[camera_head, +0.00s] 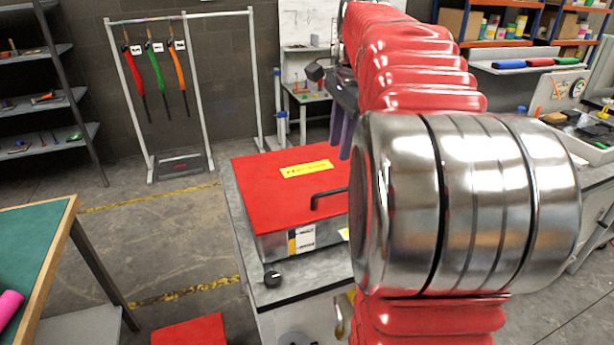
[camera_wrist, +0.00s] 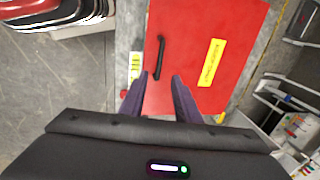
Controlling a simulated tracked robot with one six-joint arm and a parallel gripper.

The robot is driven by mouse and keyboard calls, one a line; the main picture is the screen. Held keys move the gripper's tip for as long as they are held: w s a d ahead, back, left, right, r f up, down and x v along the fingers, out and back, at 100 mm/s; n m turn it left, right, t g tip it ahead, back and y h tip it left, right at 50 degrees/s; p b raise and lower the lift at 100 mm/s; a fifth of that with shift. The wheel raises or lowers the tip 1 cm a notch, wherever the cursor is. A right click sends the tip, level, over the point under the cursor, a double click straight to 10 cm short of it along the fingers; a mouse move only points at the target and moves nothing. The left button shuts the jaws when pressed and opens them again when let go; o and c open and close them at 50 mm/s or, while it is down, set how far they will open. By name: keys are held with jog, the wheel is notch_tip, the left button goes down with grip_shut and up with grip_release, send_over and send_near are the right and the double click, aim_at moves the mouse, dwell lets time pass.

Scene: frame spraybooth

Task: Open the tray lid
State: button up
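The tray (camera_head: 316,241) is a metal box on a grey bench, and its red lid (camera_head: 270,185) lies flat and closed on top. The lid carries a yellow label and a black bar handle (camera_head: 327,197) near its front edge. In the wrist view the red lid (camera_wrist: 205,75) fills the middle, with the handle (camera_wrist: 160,57) upright left of centre. My gripper (camera_wrist: 160,88) is open above the lid, its two dark purple fingers apart with nothing between them. The handle lies beyond the fingertips. In the head view my arm hides the right part of the lid and most of the gripper.
A black knob (camera_head: 272,278) sits on the bench's front corner. A green-topped table (camera_head: 35,250) stands at left. A rack (camera_head: 170,90) with hanging coloured tools stands behind, beside shelves.

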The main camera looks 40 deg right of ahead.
aim_at(332, 192)
jog(key=shift+d, duration=0.2)
jog(key=w+f, duration=0.1)
jog(key=f, duration=0.8)
jog(key=w+f, duration=0.1)
jog(key=f, duration=0.3)
jog(key=shift+w+d+f, duration=0.25)
jog(key=shift+w+d, duration=0.05)
jog(key=shift+d, duration=0.05)
jog(key=shift+c, duration=0.5)
grip_shut()
jog(key=shift+a, duration=0.1)
